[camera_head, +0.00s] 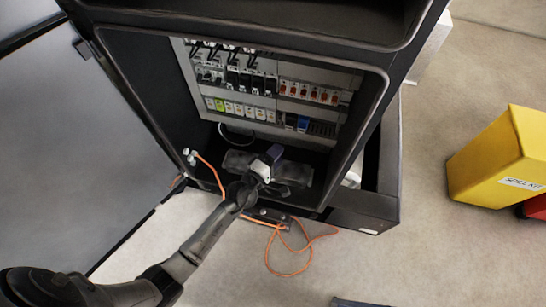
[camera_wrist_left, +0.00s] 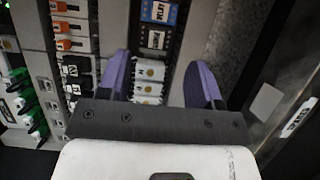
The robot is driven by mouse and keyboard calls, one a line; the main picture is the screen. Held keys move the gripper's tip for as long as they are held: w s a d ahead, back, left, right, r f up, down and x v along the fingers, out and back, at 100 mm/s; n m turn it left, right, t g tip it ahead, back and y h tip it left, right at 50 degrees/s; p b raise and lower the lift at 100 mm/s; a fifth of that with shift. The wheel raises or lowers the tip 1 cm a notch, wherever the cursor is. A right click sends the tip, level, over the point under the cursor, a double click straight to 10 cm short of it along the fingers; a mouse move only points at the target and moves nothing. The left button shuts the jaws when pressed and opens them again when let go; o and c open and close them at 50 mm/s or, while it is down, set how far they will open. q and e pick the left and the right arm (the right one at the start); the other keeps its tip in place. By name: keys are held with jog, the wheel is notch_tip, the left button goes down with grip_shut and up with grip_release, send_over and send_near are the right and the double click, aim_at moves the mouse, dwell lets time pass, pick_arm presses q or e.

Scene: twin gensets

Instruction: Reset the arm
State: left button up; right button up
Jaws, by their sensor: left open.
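My left arm reaches in from the lower left of the head view. Its gripper (camera_head: 276,154) is in front of the lower part of an open dark cabinet (camera_head: 135,85). In the left wrist view the two purple fingers of the left gripper (camera_wrist_left: 160,78) are spread apart with nothing held between them. Behind them are rows of breakers and terminals (camera_wrist_left: 150,70). I cannot tell how close the fingers are to these parts. My right gripper is not in view.
The grey cabinet door (camera_head: 70,130) stands open at the left. An orange cable (camera_head: 290,272) hangs out and loops on the floor below the cabinet. A yellow spill kit bin (camera_head: 500,160) stands at the right. The floor between bin and cabinet is clear.

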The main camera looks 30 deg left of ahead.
pick_arm(q)
jog(key=shift+s+a, duration=0.1)
jog(key=shift+s, duration=0.7)
